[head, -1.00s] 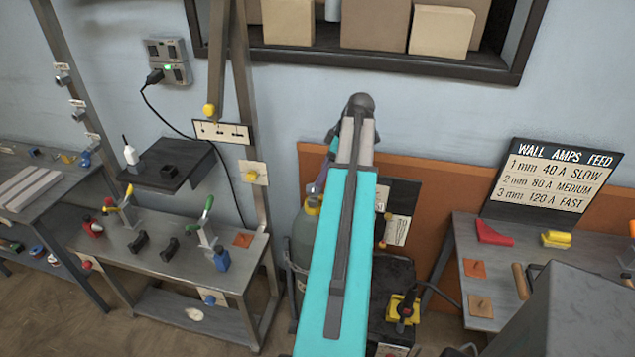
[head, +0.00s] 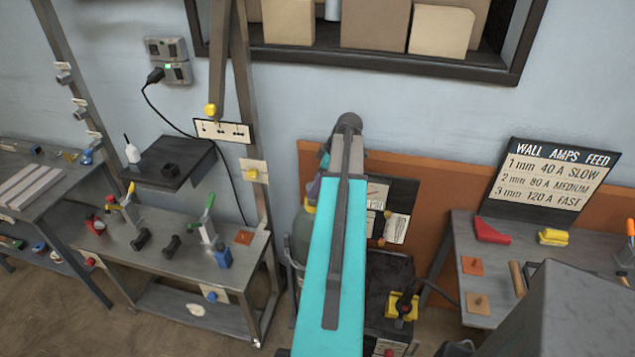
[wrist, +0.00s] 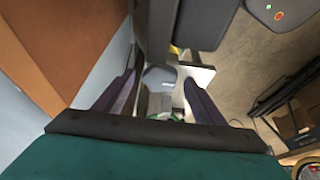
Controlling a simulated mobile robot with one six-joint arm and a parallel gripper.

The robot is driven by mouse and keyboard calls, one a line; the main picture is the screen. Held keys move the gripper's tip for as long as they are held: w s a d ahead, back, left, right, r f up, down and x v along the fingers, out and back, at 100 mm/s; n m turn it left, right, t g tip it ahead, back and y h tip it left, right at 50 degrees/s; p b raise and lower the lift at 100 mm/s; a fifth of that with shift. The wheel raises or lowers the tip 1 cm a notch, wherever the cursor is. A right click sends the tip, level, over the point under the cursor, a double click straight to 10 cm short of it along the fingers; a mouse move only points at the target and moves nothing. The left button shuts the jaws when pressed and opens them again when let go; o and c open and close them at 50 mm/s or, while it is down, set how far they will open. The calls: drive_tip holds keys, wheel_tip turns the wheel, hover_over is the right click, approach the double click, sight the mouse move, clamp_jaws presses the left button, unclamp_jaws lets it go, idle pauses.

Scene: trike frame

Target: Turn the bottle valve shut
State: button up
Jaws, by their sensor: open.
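The gas bottle (head: 301,236) is a grey-green cylinder with a yellowish top, standing behind and left of my turquoise arm in the head view. Its valve is hidden there by my arm. My gripper (wrist: 160,82) shows in the wrist view with its two dark purple fingers apart. A rounded grey piece (wrist: 158,77) shows between the fingers, with white and green parts below it. It may be the valve or the bottle top; I cannot tell, nor whether the fingers touch it. In the head view only a bit of purple finger shows beside the arm.
A dark machine with a yellow-based switch (head: 402,305) stands right of the bottle. An orange board (head: 440,190) runs along the wall behind. A workbench (head: 170,250) is at left, another bench (head: 470,260) at right. A dark bar crosses the top of the wrist view.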

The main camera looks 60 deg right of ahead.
drive_tip(key=c, duration=1.1)
drive_tip(key=shift+o, duration=0.2)
